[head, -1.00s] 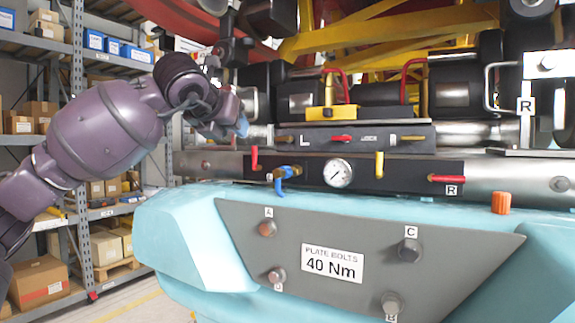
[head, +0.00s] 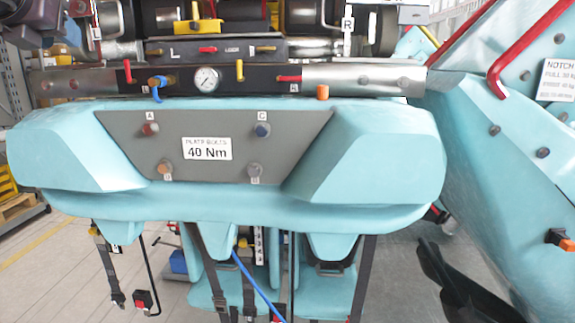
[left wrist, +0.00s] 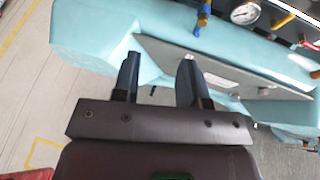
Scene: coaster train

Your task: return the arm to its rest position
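My left gripper (left wrist: 160,62) shows in the left wrist view, its two dark fingers apart with nothing between them. Beyond the fingers are the teal seat-row body (left wrist: 95,35) and its grey bolt plate (left wrist: 165,50); I cannot judge the gap to them. In the head view I cannot make out the left arm clearly. The teal body (head: 70,150) spans the middle there, with the grey plate (head: 213,175) marked "PLATE BOLTS 40 Nm". My right gripper is in neither current view.
Above the plate is a dark valve panel with a gauge (head: 207,79), a blue lever (head: 158,88) and several coloured levers. A teal structure with a red bar (head: 520,50) rises at right. Straps and a blue cable (head: 255,285) hang below. Floor (head: 60,280) shows at lower left.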

